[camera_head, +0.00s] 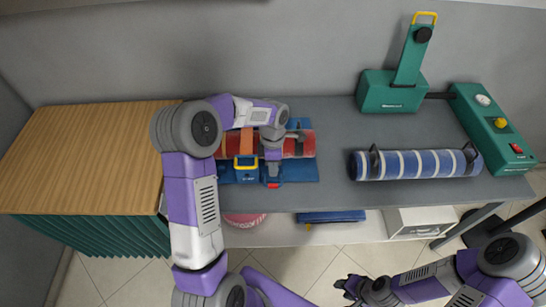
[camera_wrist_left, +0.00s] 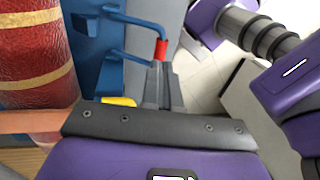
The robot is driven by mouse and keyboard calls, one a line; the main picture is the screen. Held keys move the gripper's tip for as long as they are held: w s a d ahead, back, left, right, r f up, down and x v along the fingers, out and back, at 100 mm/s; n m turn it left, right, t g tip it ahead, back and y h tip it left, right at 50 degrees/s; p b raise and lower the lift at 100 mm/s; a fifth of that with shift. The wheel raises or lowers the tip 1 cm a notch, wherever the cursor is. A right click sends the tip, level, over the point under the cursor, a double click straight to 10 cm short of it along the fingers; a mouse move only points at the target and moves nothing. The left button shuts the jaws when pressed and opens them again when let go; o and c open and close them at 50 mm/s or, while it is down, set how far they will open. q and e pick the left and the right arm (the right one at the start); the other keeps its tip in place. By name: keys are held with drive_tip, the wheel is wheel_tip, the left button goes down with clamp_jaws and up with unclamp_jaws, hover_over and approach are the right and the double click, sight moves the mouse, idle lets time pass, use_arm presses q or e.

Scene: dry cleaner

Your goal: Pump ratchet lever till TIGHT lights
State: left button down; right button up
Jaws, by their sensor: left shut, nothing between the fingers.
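A red roll with pale bands (camera_head: 299,144) lies on a blue cradle (camera_head: 302,172), with an orange strap (camera_head: 247,143) across it. A blue unit with a yellow top (camera_head: 246,170) sits at the strap's front end. My left gripper (camera_head: 272,168) is over the cradle, right of that unit. In the left wrist view, blue rods end in a red grip (camera_wrist_left: 161,50). My left gripper (camera_wrist_left: 165,88) is shut and empty there, its tips close to the red grip; contact is unclear. No lit TIGHT lamp can be made out. My right gripper (camera_head: 350,287) is low, off the table, its jaws unclear.
A blue striped roll (camera_head: 416,164) lies on the grey table's right. A green press (camera_head: 393,91) and a green control box with buttons (camera_head: 497,132) stand behind and beside it. A wooden-topped counter (camera_head: 78,160) adjoins at left. The table between the rolls is clear.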

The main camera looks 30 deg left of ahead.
use_arm(q)
drive_tip(key=shift+s+d+f, duration=0.15)
drive_tip(key=shift+s+f, duration=0.05)
drive_tip(key=shift+f, duration=0.95)
drive_tip(key=shift+s+d+f, duration=0.1)
drive_tip(key=shift+s+f, duration=0.1)
drive_tip(key=shift+f, duration=0.9)
drive_tip(key=shift+b, duration=0.4)
drive_tip(key=s+f+t+b, duration=0.1)
drive_tip(key=b, duration=0.3)
drive_tip(key=s+d+f+t+y+b, duration=0.1)
drive_tip(key=b, duration=0.3)
drive_tip(key=shift+d+f+b, duration=0.1)
drive_tip(key=shift+f+b, duration=0.2)
drive_tip(key=shift+f, duration=0.1)
drive_tip(key=shift+s+d+f+b, duration=0.1)
drive_tip(key=shift+s+f+b, duration=0.05)
drive_tip(key=shift+f+b, duration=0.3)
drive_tip(key=shift+s+d+f+b, duration=0.1)
drive_tip(key=shift+f+b, duration=0.1)
drive_tip(key=shift+b, duration=0.35)
drive_tip(key=shift+s+r+y, duration=0.1)
drive_tip(key=shift+y, duration=0.2)
drive_tip(key=shift+r, duration=0.15)
drive_tip(key=shift+r+p, duration=0.6)
drive_tip(key=shift+r, duration=0.15)
